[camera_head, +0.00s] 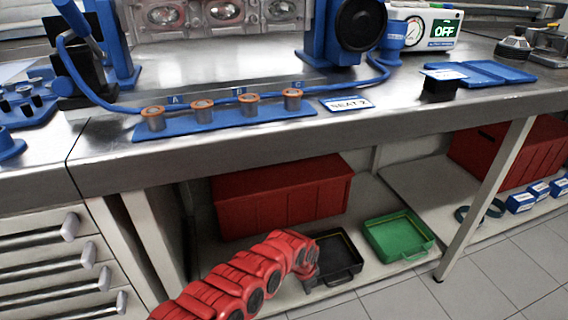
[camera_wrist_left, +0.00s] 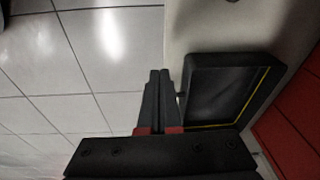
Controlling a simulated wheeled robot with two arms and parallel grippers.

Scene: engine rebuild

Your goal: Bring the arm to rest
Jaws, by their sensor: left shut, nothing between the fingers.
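My left arm, red and segmented, comes in from the bottom left of the head view. Its gripper (camera_head: 309,284) is low, at the front left of the black tray on the lower shelf. In the left wrist view the two dark fingers (camera_wrist_left: 159,73) are together with nothing between them. The black tray (camera_wrist_left: 231,62) lies just right of the fingers there, and it also shows in the head view (camera_head: 350,266). I cannot tell whether the fingers touch its handle. My right gripper is out of view.
A green tray (camera_head: 426,246) and red bins (camera_head: 283,196) stand on the lower shelf (camera_head: 392,278). Above is the metal workbench (camera_head: 420,112) with a blue rack (camera_head: 226,125) of several cylindrical parts. A bench leg (camera_head: 486,196) stands to the right. The tiled floor (camera_wrist_left: 90,65) is clear.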

